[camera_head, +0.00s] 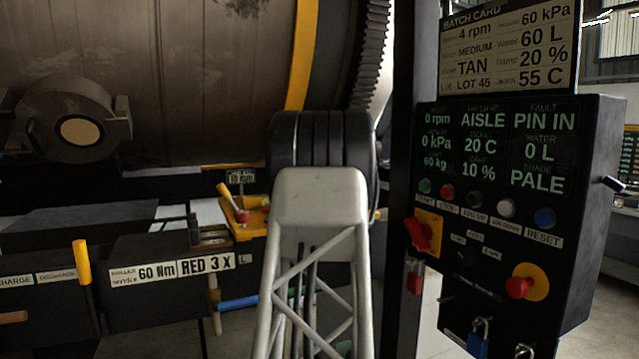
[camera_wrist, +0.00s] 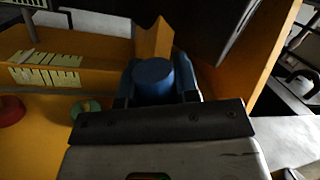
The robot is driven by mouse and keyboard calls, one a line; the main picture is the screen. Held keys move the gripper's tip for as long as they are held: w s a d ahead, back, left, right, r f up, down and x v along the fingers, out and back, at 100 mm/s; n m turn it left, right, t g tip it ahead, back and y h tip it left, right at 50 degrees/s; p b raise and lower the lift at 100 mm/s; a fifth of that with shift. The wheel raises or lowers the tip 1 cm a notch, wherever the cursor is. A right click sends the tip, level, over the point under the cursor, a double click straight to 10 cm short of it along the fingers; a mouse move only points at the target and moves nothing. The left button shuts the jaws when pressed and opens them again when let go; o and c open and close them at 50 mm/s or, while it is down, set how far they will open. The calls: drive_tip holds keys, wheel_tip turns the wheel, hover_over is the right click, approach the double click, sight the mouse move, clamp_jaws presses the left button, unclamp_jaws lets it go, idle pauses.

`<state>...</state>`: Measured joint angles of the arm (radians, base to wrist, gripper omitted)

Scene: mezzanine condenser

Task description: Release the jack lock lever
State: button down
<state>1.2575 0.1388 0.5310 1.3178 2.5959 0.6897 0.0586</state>
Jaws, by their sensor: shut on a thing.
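My gripper (camera_wrist: 156,92) is at the middle of the wrist view, shut on a blue round-ended piece (camera_wrist: 152,76) between its fingers. The wrist view does not show clearly whether this piece is the grip of the jack lock lever; no label for the lever is readable. In the head view my arm hides the gripper and what it holds. A blue rod (camera_head: 238,301) shows left of my arm, low down, and a yellow-handled lever (camera_head: 82,262) stands upright further left.
A yellow tray (camera_head: 246,232) sits left of my arm; yellow panels (camera_wrist: 80,45) surround the gripper in the wrist view. A large drum (camera_head: 170,60) fills the back. A control box (camera_head: 590,190) with buttons stands close on the right; its display reads "PIN IN" under fault.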

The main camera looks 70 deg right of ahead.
drive_tip(key=shift+w+a+f+n, duration=0.25)
drive_tip(key=shift+w+n, duration=0.05)
drive_tip(key=shift+n, duration=0.3)
drive_tip(key=c, duration=0.8)
unclamp_jaws()
drive_tip(key=shift+c, duration=0.2)
drive_tip(key=shift+a, duration=0.1)
drive_tip(key=shift+v, duration=3.9)
